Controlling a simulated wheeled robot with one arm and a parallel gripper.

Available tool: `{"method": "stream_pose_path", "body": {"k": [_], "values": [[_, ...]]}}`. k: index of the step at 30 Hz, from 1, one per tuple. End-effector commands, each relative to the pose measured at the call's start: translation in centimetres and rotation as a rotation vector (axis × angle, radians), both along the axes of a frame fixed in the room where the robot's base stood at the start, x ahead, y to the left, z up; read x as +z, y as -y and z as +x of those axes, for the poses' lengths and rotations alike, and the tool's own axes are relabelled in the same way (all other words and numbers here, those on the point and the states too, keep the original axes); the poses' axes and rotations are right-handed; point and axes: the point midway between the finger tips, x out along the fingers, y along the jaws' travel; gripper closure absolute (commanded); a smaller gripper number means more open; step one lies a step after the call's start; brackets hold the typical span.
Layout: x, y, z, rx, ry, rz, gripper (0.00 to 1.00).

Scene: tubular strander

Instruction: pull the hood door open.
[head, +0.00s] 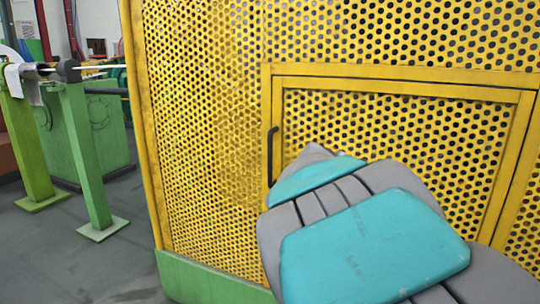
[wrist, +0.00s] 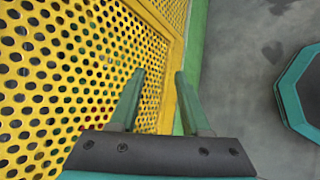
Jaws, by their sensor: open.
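The hood door (head: 400,78) is a yellow perforated panel in a yellow frame, and it looks shut in the head view. Its black upright handle (head: 272,155) is on the door's left edge. My grey and teal arm covers the lower middle of the door, and its far end is just right of the handle. My gripper is hidden by the arm in the head view. In the wrist view my gripper (wrist: 160,74) is open, with nothing seen between its two fingers. Yellow mesh (wrist: 60,60) lies left of and behind the fingers. The handle does not show there.
A green base strip (head: 205,280) runs under the yellow hood. Green posts (head: 85,150) and other machinery stand at the left. Grey floor (head: 60,250) is clear at the lower left, and more floor (wrist: 245,75) shows right of the gripper.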

Motion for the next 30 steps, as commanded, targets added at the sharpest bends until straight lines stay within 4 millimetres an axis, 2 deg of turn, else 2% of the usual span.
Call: {"method": "stream_pose_path", "body": {"k": [5,8,11,12,13,15,18,19,21,23,26,30], "values": [[3.2,-3.3,5.0,0.189,-0.039,-0.197,0.53],[5.4,-7.0,8.6,0.333,-0.074,-0.356,0.53],[7.9,-13.4,12.4,0.513,-0.118,-0.569,0.53],[8.8,-16.4,13.7,0.584,-0.133,-0.657,0.53],[9.3,-18.5,14.5,0.632,-0.144,-0.722,0.53],[10.2,-23.4,15.7,0.727,-0.165,-0.851,0.53],[11.0,-28.5,16.4,0.817,-0.185,-0.986,0.53],[11.1,-29.6,16.5,0.834,-0.188,-1.013,0.53],[11.3,-31.3,16.7,0.862,-0.193,-1.059,0.53],[11.4,-32.0,16.8,0.874,-0.197,-1.078,0.53],[11.4,-31.8,17.4,0.876,-0.199,-1.086,0.53],[11.4,-30.5,19.1,0.874,-0.200,-1.081,0.53]]}}
